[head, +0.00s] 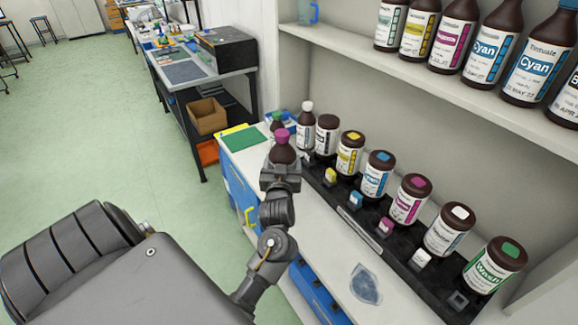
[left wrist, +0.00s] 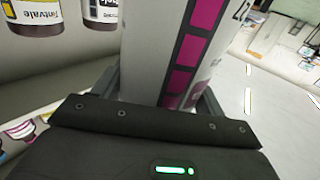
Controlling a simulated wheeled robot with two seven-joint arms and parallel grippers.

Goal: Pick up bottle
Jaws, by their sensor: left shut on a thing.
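A dark brown bottle with a magenta cap (head: 283,150) is in my left gripper (head: 281,172), above the white counter's far end. In the left wrist view the bottle's white label with magenta squares (left wrist: 188,50) fills the space between the fingers, which are shut on it. The gripper hides its lower part in the head view. It looks roughly upright. My right gripper is in neither view.
A black rack (head: 385,235) along the counter holds several capped brown jars, with small coloured blocks in front. Several large ink bottles (head: 487,45) stand on the shelf (head: 420,85) above. A clear blue-grey patch (head: 365,285) lies on the counter. A workbench (head: 200,72) stands across the floor.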

